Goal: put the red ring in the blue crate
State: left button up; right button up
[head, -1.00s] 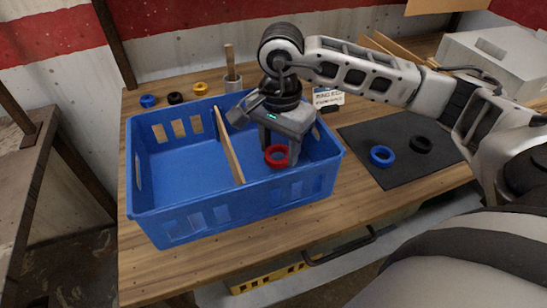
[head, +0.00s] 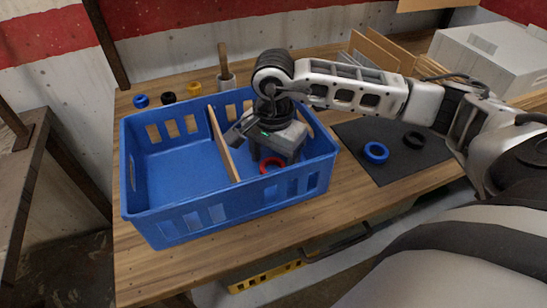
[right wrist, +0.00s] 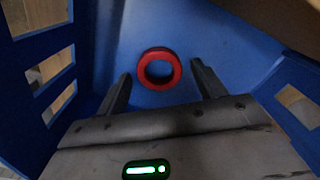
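The red ring (head: 266,163) is in the right compartment of the blue crate (head: 245,199), partly hidden behind the front wall in the head view. In the right wrist view the ring (right wrist: 141,69) appears to lie flat on the blue crate floor. My right gripper (head: 276,158) reaches down into that compartment over the ring. Its fingers (right wrist: 163,78) are spread on either side of the ring, with a visible gap to each, so it is open and empty. My left gripper is not in view.
A wooden divider (head: 224,145) splits the crate close by the gripper. A blue ring (head: 366,153) and a black ring (head: 413,135) lie on a dark mat (head: 395,170) to the right.

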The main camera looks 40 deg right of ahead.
aim_at(274, 165)
notch_tip(274, 165, up, 12)
jog(key=shift+r+b, duration=0.2)
jog(key=shift+b, duration=0.15)
dwell(0.6)
